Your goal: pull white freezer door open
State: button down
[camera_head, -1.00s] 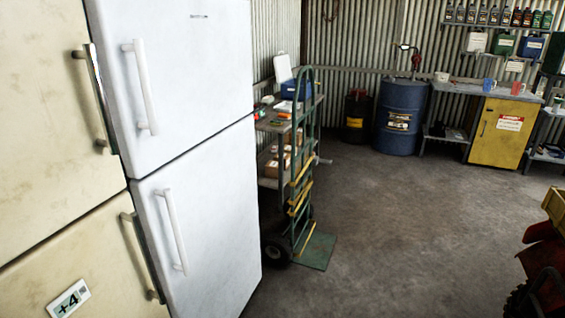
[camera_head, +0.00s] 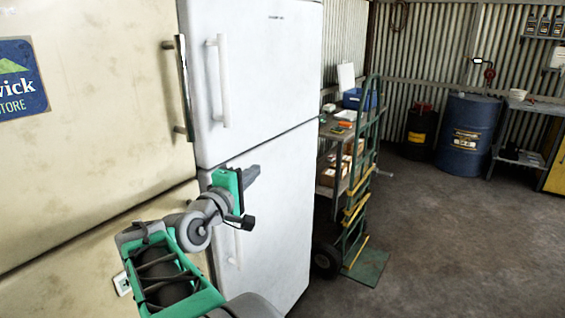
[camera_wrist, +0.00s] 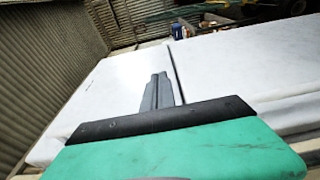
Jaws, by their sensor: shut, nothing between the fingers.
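The white fridge-freezer has an upper door (camera_head: 268,65) and a lower door (camera_head: 282,205), both closed with a thin seam between them. The upper door's white vertical handle (camera_head: 223,80) is in full view near its left edge. The lower handle (camera_head: 237,248) is partly hidden by my arm. My gripper (camera_head: 254,171) is shut and empty, in front of the lower door's upper part in the head view, below and right of the upper handle. In the wrist view my fingers (camera_wrist: 158,84) are together near the white doors, with no handle visible. I cannot tell whether they touch the surface.
A cream fridge (camera_head: 90,120) stands directly left, with its dark handle (camera_head: 184,85) close to the white one. A green hand truck (camera_head: 360,200) and a shelf table (camera_head: 333,150) stand to the right. The concrete floor (camera_head: 440,240) at the right is clear.

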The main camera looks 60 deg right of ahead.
jog(key=s+d+p, duration=0.2)
jog(key=s+d, duration=0.1)
jog(key=d, duration=0.6)
jog(key=shift+s+d, duration=0.3)
jog(key=shift+d, duration=0.1)
dwell(1.1)
